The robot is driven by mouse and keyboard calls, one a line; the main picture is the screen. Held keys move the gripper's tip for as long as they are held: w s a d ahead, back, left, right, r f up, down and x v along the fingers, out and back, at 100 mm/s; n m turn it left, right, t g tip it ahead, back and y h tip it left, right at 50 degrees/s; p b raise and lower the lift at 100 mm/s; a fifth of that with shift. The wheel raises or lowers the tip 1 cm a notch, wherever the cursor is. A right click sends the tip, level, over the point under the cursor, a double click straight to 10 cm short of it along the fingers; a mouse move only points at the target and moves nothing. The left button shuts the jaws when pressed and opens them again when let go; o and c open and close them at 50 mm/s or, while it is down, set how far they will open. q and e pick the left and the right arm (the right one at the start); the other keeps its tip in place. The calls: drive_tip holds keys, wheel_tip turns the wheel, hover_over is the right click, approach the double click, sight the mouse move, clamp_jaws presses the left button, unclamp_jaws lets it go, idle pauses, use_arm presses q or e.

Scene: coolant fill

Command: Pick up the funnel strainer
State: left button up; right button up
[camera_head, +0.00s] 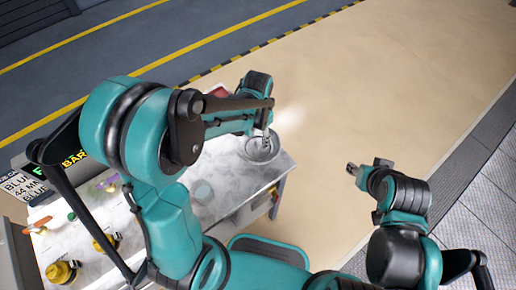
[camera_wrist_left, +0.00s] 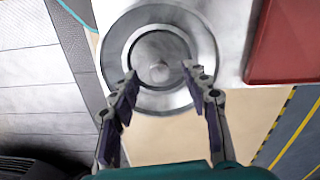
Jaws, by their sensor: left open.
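The funnel strainer, a round shiny metal piece with a wide rim, sits near the far right corner of the marble-topped table in the head view (camera_head: 257,153). In the left wrist view the strainer (camera_wrist_left: 118,50) fills the upper middle, its round centre showing. My left gripper (camera_head: 266,137) is over the strainer, pointing down. In the left wrist view the left gripper (camera_wrist_left: 160,71) is open, its fingertips spread on either side of the strainer's centre, with nothing held. Whether the fingers touch it I cannot tell. My right gripper (camera_head: 352,170) is out over the floor, away from the table.
A red tray-like object (camera_wrist_left: 285,45) lies beside the strainer. The marble table (camera_head: 226,178) also carries a pale translucent item (camera_head: 203,192), yellow-and-black items (camera_head: 62,272) and small coloured pieces at the left. A sign (camera_head: 25,186) stands at the far left. The beige floor (camera_head: 400,80) is clear.

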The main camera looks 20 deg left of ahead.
sight(258, 147)
use_arm(q)
wheel_tip(258, 147, down, 2)
drive_tip(key=shift+f, duration=0.2)
clamp_jaws()
